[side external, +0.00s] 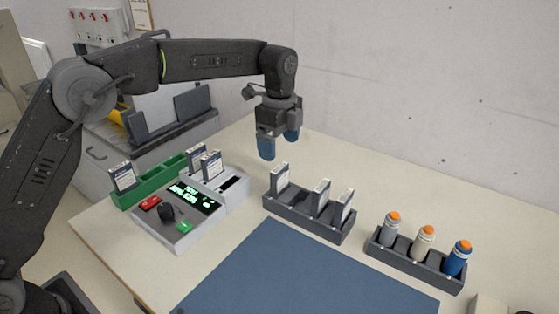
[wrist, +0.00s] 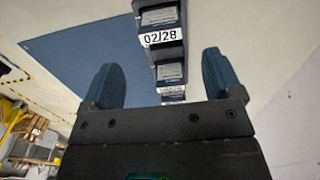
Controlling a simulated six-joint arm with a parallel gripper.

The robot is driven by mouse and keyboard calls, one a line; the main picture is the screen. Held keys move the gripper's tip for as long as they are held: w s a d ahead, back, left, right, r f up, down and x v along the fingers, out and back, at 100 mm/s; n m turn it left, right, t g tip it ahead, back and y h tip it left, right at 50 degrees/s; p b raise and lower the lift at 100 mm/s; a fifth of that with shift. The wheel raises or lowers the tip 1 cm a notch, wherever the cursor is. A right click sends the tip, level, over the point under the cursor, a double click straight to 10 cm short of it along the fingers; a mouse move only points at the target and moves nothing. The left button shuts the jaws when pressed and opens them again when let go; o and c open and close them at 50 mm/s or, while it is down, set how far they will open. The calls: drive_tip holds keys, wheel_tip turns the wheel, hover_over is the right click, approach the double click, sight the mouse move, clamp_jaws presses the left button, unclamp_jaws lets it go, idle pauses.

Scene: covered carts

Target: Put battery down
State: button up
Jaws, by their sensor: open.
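My gripper (side external: 279,147) is open and empty. It hangs above the back left end of a dark grey battery rack (side external: 305,220), apart from the batteries. Three upright white-and-grey batteries stand in that rack: one at its left end (side external: 280,178), one in the middle (side external: 320,198) and one at the right (side external: 344,206). In the wrist view the blue fingertips (wrist: 162,82) are spread wide. A row of batteries lies between and beyond them, the topmost with a label reading 02/28 (wrist: 160,37).
A grey charger (side external: 180,221) with a lit display and two batteries in its slots stands left of the rack. A green rack (side external: 150,188) behind it holds one battery. A dark rack (side external: 415,264) with three orange-capped bottles is at right. A blue mat (side external: 290,275) lies clear in front.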

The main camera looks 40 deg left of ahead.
drive_tip(key=shift+r, duration=1.1)
drive_tip(key=s+a+r+n+t, duration=0.1)
drive_tip(key=s+a+r+n, duration=0.25)
drive_tip(key=s, duration=0.35)
drive_tip(key=s+a+r+n+t, duration=0.2)
drive_tip(key=s+r+n, duration=0.3)
drive_tip(key=s, duration=0.2)
drive_tip(key=s+a+f+n+t, duration=0.1)
drive_tip(key=s+a+f+n, duration=0.1)
drive_tip(key=s, duration=0.7)
drive_tip(key=s+a+f+n+t, duration=0.1)
drive_tip(key=s+a+f+n, duration=0.1)
drive_tip(key=s+f+n, duration=0.2)
drive_tip(key=s+n, duration=0.3)
drive_tip(key=s, duration=0.2)
drive_tip(key=shift+s+f+t, duration=0.25)
drive_tip(key=shift+f+t, duration=0.05)
drive_tip(key=shift+f, duration=0.05)
